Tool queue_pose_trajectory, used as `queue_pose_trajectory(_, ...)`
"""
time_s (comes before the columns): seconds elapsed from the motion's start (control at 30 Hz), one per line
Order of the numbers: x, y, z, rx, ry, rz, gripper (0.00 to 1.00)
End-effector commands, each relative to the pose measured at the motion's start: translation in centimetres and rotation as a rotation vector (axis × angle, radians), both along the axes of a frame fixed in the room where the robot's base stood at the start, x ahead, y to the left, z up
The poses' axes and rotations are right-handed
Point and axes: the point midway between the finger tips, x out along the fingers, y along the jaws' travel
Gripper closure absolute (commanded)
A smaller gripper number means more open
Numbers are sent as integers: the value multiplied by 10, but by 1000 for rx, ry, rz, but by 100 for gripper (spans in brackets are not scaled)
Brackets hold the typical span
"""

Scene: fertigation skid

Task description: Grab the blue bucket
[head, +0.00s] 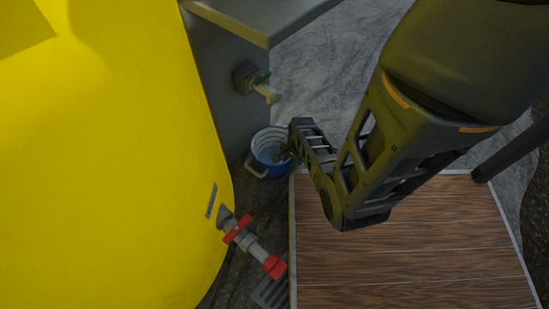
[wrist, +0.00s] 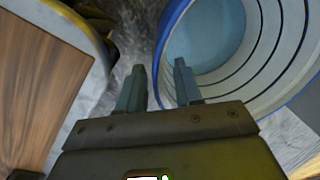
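The blue bucket (head: 267,164) stands on the floor beside the grey cabinet, its open top up. A pale handle shows on its left side. My gripper (head: 289,154) reaches down at the bucket's right side, by its rim; the fingertips are hard to make out in the head view. In the wrist view, the bucket (wrist: 262,75) fills the upper right, with its blue rim and pale, dark-ringed inside. My gripper (wrist: 160,66) is open there: the left finger appears outside the rim and the right finger overlaps the inside. I cannot tell whether either touches.
A large yellow tank (head: 110,150) stands at left, with a red-handled valve (head: 240,230) near its base. A grey cabinet (head: 225,75) with a tap (head: 265,88) is behind the bucket. A wood-topped surface (head: 410,255) lies at right, close to my arm. Grey floor lies beyond.

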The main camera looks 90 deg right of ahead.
Motion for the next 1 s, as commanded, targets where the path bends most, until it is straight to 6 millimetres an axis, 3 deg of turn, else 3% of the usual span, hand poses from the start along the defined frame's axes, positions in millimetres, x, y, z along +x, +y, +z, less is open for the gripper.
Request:
queue_pose_trajectory(0.1, 0, 0, 1, 0, 0, 0, 65)
queue_pose_trajectory(0.47, 0, 0, 1, 0, 0, 0, 100)
queue_pose_trajectory(1.0, 0, 0, 1, 0, 0, 0, 100)
